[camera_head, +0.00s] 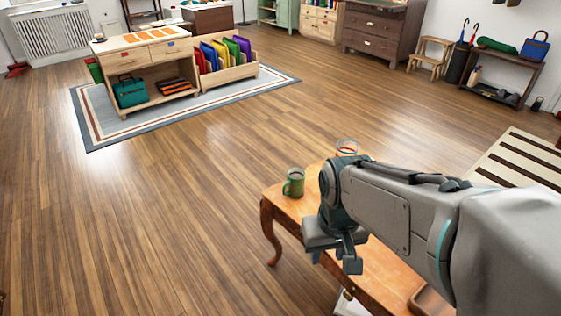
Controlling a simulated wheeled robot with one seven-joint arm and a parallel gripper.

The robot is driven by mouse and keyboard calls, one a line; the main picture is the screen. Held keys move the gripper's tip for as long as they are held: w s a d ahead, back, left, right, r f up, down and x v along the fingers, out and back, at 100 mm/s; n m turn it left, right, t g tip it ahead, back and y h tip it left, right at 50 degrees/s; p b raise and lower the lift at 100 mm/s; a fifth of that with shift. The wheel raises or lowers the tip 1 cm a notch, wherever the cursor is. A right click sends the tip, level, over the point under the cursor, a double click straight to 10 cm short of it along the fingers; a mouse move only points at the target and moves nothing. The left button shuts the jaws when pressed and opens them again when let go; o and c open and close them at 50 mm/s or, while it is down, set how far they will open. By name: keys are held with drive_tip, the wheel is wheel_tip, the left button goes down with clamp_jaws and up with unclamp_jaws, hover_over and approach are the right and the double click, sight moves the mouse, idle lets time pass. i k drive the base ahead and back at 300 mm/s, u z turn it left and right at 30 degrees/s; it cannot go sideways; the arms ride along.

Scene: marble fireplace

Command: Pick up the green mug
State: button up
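The green mug (294,183) stands upright near the left corner of a small wooden table (282,203) with curved legs. Its handle faces left and toward the front. My gripper (335,262) is over the table, to the right of and nearer than the mug, and apart from it in the picture. Two finger parts show below the wrist with a space between them, but the arm partly hides them, so their opening is unclear. I see nothing held in it.
A brown tray (432,303) is at the near right, partly hidden. The wooden floor (170,210) left of the table is clear. A striped rug (518,160) lies at right.

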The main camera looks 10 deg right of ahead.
sight(295, 183)
drive_tip(key=k, duration=0.2)
drive_tip(key=u, duration=0.95)
drive_tip(key=i, duration=0.6)
drive_tip(key=z, duration=0.65)
